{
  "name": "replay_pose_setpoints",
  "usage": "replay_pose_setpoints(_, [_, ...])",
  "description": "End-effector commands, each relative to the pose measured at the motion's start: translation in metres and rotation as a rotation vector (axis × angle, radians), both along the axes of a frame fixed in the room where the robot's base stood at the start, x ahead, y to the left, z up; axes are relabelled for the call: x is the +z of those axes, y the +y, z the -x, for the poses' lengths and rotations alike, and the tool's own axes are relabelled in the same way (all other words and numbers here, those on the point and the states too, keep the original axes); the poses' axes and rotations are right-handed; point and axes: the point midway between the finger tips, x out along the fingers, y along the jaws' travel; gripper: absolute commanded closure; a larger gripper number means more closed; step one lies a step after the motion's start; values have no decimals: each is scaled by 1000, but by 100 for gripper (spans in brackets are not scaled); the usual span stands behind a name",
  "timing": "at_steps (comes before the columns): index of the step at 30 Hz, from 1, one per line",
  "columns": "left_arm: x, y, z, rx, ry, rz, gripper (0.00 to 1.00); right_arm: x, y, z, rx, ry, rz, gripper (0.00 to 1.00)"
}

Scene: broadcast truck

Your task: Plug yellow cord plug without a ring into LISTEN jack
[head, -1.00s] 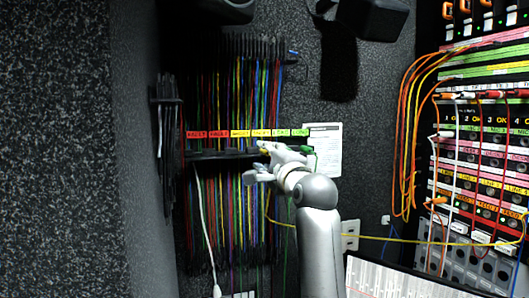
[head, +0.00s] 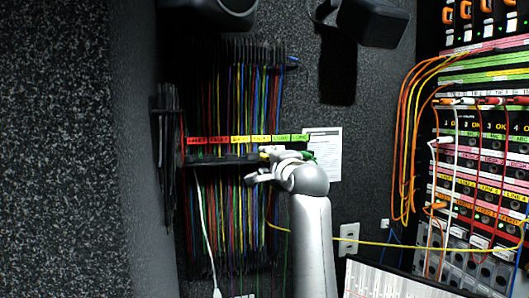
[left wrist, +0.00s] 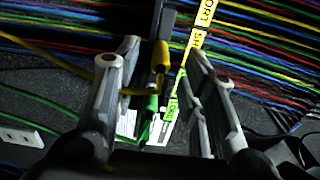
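A yellow cord plug (head: 264,155) hangs at the dark cord rack's bar. In the left wrist view it (left wrist: 162,56) is upright between my fingers, with gaps to both sides. I see no clear ring on it, but it is small. Its yellow cord (head: 400,243) runs off to the right. My left gripper (head: 257,164) is open around the plug at the bar; its fingers (left wrist: 155,75) show apart in the left wrist view. My right gripper is not in view. The LISTEN jack cannot be picked out; lettering on the jack panel (head: 490,160) is too small.
The cord rack bar (head: 215,160) holds many coloured cords under coloured labels. A green plug (head: 308,156) hangs just right of my gripper, also in the left wrist view (left wrist: 150,106). Orange cords (head: 400,130) loop at the panel's left. A white-striped console (head: 400,283) stands below.

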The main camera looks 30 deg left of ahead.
Motion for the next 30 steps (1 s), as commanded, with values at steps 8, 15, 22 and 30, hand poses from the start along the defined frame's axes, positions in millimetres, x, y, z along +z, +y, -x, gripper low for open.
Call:
replay_pose_setpoints(8, [1, 28, -24, 0, 1, 0, 62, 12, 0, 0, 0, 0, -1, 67])
replay_pose_setpoints(15, [0, 38, -32, -1, 0, 0, 62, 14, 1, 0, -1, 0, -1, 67])
replay_pose_setpoints(22, [0, 39, -33, -1, 0, 0, 62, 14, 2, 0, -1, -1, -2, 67])
replay_pose_setpoints(30, [0, 39, -33, -1, 0, 0, 62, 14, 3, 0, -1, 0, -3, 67])
